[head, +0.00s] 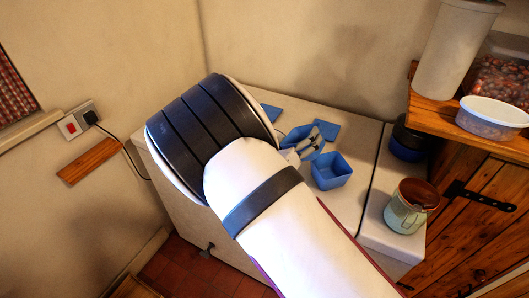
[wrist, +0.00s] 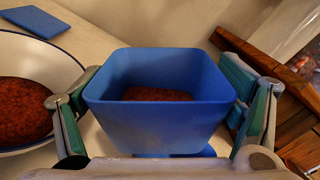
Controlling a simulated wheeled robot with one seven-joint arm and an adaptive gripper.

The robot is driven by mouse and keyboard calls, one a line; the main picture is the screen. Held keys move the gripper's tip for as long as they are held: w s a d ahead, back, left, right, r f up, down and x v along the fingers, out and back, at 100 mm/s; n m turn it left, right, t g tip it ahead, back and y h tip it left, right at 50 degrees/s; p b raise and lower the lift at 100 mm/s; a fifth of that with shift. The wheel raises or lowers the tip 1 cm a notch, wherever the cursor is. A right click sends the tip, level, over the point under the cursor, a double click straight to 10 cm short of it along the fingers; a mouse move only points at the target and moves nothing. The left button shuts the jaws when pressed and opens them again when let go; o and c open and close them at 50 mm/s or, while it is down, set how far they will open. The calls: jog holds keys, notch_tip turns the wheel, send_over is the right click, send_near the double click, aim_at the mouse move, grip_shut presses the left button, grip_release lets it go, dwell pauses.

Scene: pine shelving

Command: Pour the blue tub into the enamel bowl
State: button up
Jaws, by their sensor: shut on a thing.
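The blue tub (wrist: 155,115) is square, with some red-brown grains low inside. My gripper (wrist: 157,112) is shut on it, one teal-padded finger against each side. In the head view the held tub (head: 298,134) and my gripper (head: 311,143) are small and partly hidden by my arm. How far the tub tilts is hard to tell. The enamel bowl (wrist: 50,75), white with a dark blue rim, is left of the tub in the wrist view and holds a bed of red-brown grains. My arm hides it in the head view.
Another blue tub (head: 332,171) stands on the pale top in front of my gripper. Flat blue pieces (head: 327,130) lie behind. A mug (head: 406,211) stands at the right. A wooden shelf (head: 438,108) bears a white cylinder (head: 455,50) and a clear container (head: 490,122).

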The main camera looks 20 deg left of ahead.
aim_at(289, 140)
jog(key=shift+a+f+n, duration=0.35)
jog(key=shift+f+n, duration=0.05)
jog(key=shift+n, duration=0.3)
jog(key=shift+w+a+f+n+b, duration=0.1)
jog(key=shift+a+f+n+b, duration=0.2)
jog(key=shift+a+n, duration=0.2)
jog(key=shift+a+f+n, duration=0.1)
jog(key=shift+a+n, duration=0.15)
jog(key=shift+n, duration=0.65)
jog(key=shift+a, duration=0.1)
jog(key=shift+w+a+n, duration=0.1)
jog(key=shift+a+n, duration=0.25)
jog(key=shift+n, duration=0.35)
